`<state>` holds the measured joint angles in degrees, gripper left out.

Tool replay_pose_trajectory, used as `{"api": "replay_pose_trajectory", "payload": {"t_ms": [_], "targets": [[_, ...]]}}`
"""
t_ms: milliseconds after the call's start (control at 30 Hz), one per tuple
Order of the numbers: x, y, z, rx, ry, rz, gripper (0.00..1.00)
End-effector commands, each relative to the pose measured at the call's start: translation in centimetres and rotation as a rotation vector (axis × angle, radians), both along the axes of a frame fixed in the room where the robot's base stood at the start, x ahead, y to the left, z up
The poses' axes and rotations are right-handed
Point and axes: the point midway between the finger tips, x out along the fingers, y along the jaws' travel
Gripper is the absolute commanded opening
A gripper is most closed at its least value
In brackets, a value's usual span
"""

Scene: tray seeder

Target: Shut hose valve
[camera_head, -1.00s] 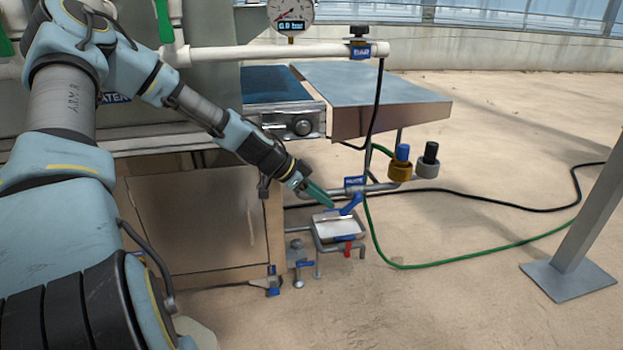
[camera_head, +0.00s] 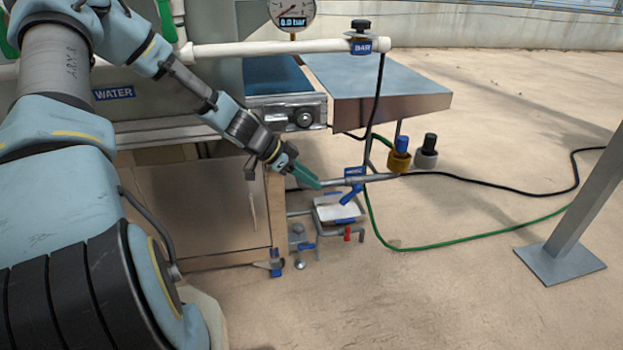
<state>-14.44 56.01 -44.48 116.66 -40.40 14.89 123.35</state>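The hose valve's blue lever (camera_head: 350,194) sits on the low grey pipe, just below a blue label (camera_head: 354,172) whose writing is too small to read. The lever is tilted, its lower end to the left over a small tray. My gripper (camera_head: 307,177), with teal fingers, points down and right from the upper left. Its tips appear left of the lever and slightly above it, apart from it in the picture. The fingers overlap from this angle, so I cannot tell whether they are open or shut.
Brass (camera_head: 399,160) and grey (camera_head: 426,158) fittings stand right of the valve. The small tray (camera_head: 325,213) sits below it. A green hose (camera_head: 440,246) and black hose (camera_head: 500,183) cross the floor. A metal post (camera_head: 585,215) stands right. A cabinet (camera_head: 200,210) stands left.

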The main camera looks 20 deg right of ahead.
Motion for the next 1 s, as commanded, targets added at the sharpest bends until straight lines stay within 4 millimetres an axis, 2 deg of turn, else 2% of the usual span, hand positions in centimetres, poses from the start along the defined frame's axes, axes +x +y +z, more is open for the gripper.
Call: {"api": "replay_pose_trajectory", "payload": {"t_ms": [67, 167, 267, 367, 400, 500, 600, 700, 767, 833, 933, 1000], "targets": [[-0.5, -0.2, -0.3, 0.002, 0.004, -0.017, 0.42], [-2.8, -1.1, -1.5, 0.018, 0.020, -0.099, 0.54], [-7.1, -1.9, -3.8, 0.058, 0.054, -0.256, 0.56], [-12.8, -1.7, -6.8, 0.137, 0.102, -0.474, 0.56], [-15.2, -1.1, -8.1, 0.184, 0.124, -0.573, 0.56], [-20.2, 1.8, -11.3, 0.341, 0.169, -0.825, 0.56], [-23.0, 5.9, -13.9, 0.543, 0.184, -1.065, 0.56], [-23.4, 10.0, -15.8, 0.782, 0.157, -1.282, 0.56], [-22.5, 12.0, -16.5, 0.940, 0.111, -1.396, 0.56], [-20.6, 13.6, -17.0, 1.131, 0.028, -1.516, 0.56], [-17.0, 14.0, -16.8, 1.408, -0.157, -1.649, 0.56], [-14.2, 12.8, -16.3, 1.596, -0.338, -1.711, 0.56]]}}
